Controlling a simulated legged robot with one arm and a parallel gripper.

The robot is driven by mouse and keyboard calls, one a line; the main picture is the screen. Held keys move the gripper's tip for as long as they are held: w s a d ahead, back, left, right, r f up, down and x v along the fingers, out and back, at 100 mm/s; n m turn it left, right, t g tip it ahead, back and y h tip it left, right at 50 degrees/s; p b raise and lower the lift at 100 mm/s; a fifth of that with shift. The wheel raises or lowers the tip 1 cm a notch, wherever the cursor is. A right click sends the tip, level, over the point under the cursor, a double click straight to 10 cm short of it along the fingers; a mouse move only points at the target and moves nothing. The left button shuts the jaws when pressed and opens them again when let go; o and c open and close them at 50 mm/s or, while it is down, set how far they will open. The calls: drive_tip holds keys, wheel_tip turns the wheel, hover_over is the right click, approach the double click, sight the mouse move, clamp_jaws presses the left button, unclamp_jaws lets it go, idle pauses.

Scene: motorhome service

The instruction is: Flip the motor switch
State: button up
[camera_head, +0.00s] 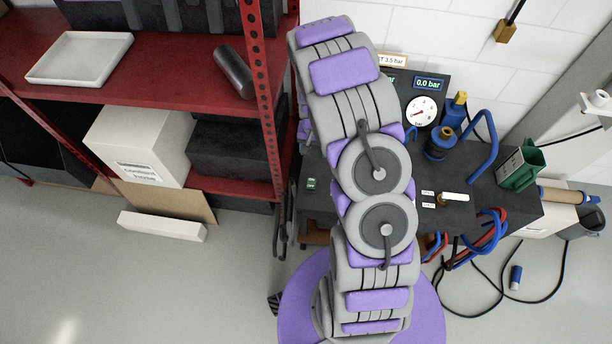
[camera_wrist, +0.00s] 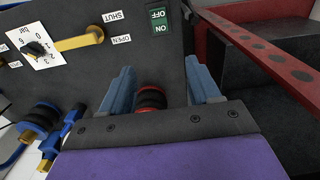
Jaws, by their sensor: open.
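A small green switch plate marked ON and OFF (camera_wrist: 159,19) sits on a dark panel in the wrist view. I take it for the motor switch, and its lever position cannot be made out. A small green spot (camera_head: 311,184) on the dark bench in the head view looks like the same plate. My gripper (camera_wrist: 160,64) is open, with its two blue fingers apart and pointing towards the plate. The plate lies beyond the fingertips, between their lines, apparently untouched. In the head view my arm hides the gripper.
A red and black ringed part (camera_wrist: 151,98) shows between my fingers, its base hidden. A yellow valve handle (camera_wrist: 80,43) sits between SHUT and OPEN labels, beside a gauge (camera_wrist: 37,48). A red shelf frame (camera_head: 266,115) stands close left of the bench. Blue hoses (camera_head: 483,140) are at right.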

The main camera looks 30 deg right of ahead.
sight(312, 179)
wheel_tip(312, 179, down, 16)
drive_tip(key=b, duration=0.4)
drive_tip(key=shift+f, duration=0.15)
drive_tip(key=shift+w+f, duration=0.15)
drive_tip(key=shift+f, duration=0.65)
drive_tip(key=shift+c, duration=0.4)
